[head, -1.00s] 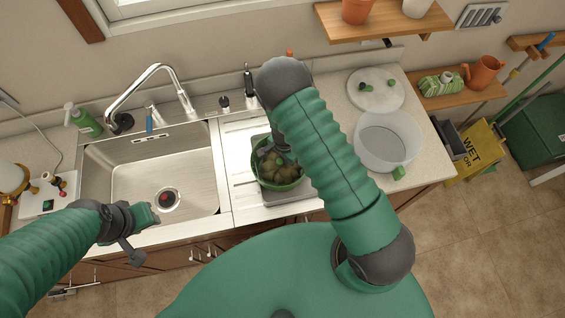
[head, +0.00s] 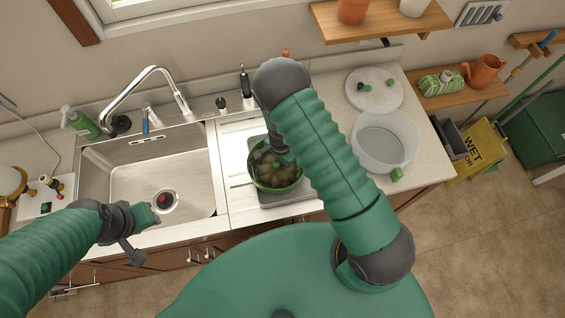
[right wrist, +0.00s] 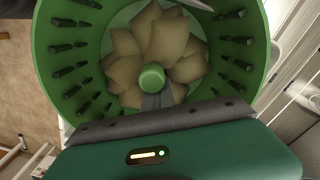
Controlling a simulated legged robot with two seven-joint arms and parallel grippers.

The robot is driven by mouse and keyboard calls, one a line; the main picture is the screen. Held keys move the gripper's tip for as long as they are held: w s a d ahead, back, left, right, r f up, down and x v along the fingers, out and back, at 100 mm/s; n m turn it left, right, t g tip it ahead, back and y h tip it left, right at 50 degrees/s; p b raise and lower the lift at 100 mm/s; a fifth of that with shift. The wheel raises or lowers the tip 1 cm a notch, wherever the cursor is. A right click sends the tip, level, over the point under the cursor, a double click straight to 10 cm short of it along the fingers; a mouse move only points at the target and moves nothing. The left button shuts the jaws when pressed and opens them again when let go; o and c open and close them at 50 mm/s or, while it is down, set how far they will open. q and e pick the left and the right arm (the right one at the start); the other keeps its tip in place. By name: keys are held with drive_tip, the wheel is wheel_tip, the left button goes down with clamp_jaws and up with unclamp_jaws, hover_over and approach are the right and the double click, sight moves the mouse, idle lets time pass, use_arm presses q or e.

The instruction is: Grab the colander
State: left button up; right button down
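The colander (head: 277,187) is a green bowl on the drainboard right of the sink, holding several brownish, leafy-looking pieces. It fills the upper part of the right wrist view (right wrist: 75,60), where slots show in its wall. My right gripper (head: 264,156) is at the colander's back rim, partly hidden by my arm. In the right wrist view, a grey finger with a round green tip (right wrist: 152,77) shows against the contents; I cannot tell whether the gripper is open or closed on the rim. My left gripper (head: 146,236) is open and empty over the sink's front edge.
The steel sink (head: 120,185) with a tall faucet (head: 150,78) lies left of the colander. A clear round container (head: 358,150) and a white round board (head: 375,77) are on the right counter. A soap bottle (head: 85,124) stands behind the sink. A shelf (head: 375,22) hangs above.

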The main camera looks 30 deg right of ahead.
drive_tip(key=c, duration=2.1)
unclamp_jaws()
drive_tip(key=shift+a, duration=0.45)
drive_tip(key=shift+c, duration=0.2)
drive_tip(key=o, duration=0.7)
drive_tip(key=shift+a+r, duration=0.1)
drive_tip(key=shift+a, duration=0.1)
drive_tip(key=o, duration=0.3)
drive_tip(key=shift+d, duration=0.1)
